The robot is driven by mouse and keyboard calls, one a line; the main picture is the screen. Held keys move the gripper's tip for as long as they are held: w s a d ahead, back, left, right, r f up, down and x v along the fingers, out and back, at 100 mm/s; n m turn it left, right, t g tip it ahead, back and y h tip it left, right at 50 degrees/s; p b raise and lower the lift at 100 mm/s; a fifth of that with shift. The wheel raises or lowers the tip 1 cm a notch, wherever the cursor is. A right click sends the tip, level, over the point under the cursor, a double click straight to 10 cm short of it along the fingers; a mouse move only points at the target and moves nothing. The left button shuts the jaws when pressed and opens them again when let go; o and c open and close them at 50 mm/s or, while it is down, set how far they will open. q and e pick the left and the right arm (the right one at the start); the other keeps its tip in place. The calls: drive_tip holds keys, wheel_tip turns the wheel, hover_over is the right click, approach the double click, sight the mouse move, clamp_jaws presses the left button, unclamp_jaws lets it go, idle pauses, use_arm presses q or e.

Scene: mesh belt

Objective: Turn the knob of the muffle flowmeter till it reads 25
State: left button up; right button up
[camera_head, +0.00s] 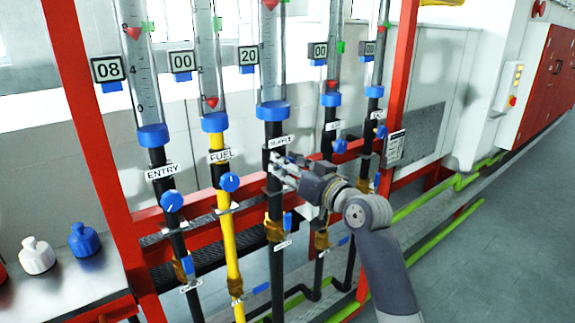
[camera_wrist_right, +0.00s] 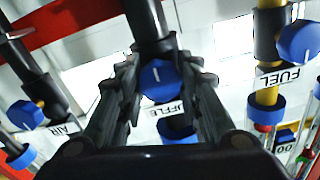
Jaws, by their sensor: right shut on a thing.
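The muffle flowmeter (camera_head: 272,112) is the middle tube of the rack, with a blue collar, a black pipe and a label under it. The display beside it (camera_head: 247,56) reads 20. My right gripper (camera_head: 282,170) reaches in from the right to this pipe, just below the label, and hides the knob in the head view. In the right wrist view, the blue knob (camera_wrist_right: 160,82) with a white pointer line sits between the fingers of my right gripper (camera_wrist_right: 162,76), which are shut on it. My left gripper is not in view.
The entry knob (camera_head: 171,201) and fuel knob (camera_head: 229,182) are on the left, with displays reading 08 and 00. More flowmeters stand close on the right, near my right arm. Red frame posts (camera_head: 80,100) flank the rack. Bottles (camera_head: 84,240) stand on a bench at lower left.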

drive_tip(key=shift+n, duration=0.3)
drive_tip(key=n+b, duration=0.1)
drive_tip(key=n, duration=0.2)
drive_tip(key=shift+n, duration=2.6)
drive_tip(key=o, duration=1.1)
drive_tip(key=shift+a, duration=0.1)
drive_tip(key=shift+s, duration=0.1)
drive_tip(key=v, duration=1.2)
